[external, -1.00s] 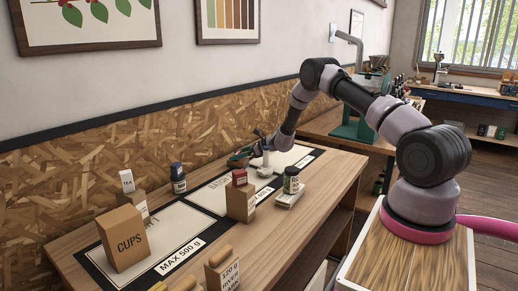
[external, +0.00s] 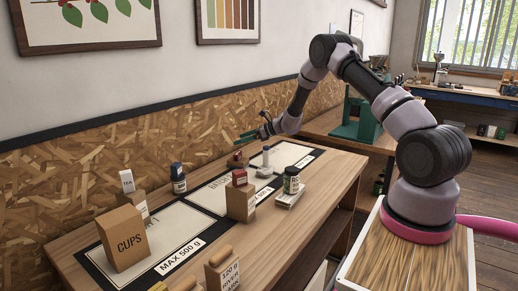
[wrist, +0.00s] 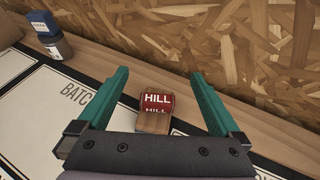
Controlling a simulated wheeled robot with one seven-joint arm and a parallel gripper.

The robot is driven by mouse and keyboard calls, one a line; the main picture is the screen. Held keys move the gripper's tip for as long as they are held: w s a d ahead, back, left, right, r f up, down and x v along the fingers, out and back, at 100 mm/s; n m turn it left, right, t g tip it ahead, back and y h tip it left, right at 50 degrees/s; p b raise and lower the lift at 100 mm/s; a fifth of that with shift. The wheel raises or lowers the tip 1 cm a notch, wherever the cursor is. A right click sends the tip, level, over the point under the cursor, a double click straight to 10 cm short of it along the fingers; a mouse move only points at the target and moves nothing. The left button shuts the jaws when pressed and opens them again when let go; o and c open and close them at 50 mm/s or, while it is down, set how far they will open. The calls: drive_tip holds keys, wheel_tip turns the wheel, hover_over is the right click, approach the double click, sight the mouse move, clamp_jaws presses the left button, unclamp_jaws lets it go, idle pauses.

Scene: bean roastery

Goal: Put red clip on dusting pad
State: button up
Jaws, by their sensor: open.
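My gripper (external: 251,136) is open and empty, raised over the back of the table near the chipboard wall. In the wrist view a small brown block with a red part marked HILL (wrist: 157,100) lies beyond and between the two teal fingers of the gripper (wrist: 158,80), apart from both. In the external view this red-and-brown piece (external: 237,160) sits below the gripper at the table's back. A second red piece (external: 240,177) rests on a tall brown block nearer the front. I cannot tell for sure which is the red clip, nor make out the dusting pad.
A white post on a base (external: 266,162) stands right of the red-and-brown piece. A dark jar (external: 291,180) is on a small white stand. A blue-lidded jar (external: 178,178), a CUPS box (external: 123,240) and several blocks occupy the left and front. Bare mat (external: 205,198) shows between them.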

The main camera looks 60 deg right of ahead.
drive_tip(key=s+a+r+n+g+y, duration=0.1)
drive_tip(key=s+a+r+n, duration=0.15)
drive_tip(key=a+r, duration=0.45)
drive_tip(key=s+a+r+n+g+y, duration=0.15)
drive_tip(key=a+r+n, duration=0.25)
drive_tip(key=r, duration=0.4)
drive_tip(key=s+a+r+n+g, duration=0.3)
drive_tip(key=s+a+r+n, duration=0.5)
drive_tip(key=s+a+r, duration=0.6)
drive_tip(key=s+r+n+h, duration=0.1)
drive_tip(key=s+n, duration=0.5)
drive_tip(key=s, duration=0.9)
drive_tip(key=s+a+r+n+h, duration=0.1)
drive_tip(key=s+n+h, duration=0.3)
drive_tip(key=s, duration=1.2)
drive_tip(key=r+n, duration=0.1)
drive_tip(key=n, duration=0.2)
drive_tip(key=shift+h, duration=0.35)
drive_tip(key=shift+r, duration=0.1)
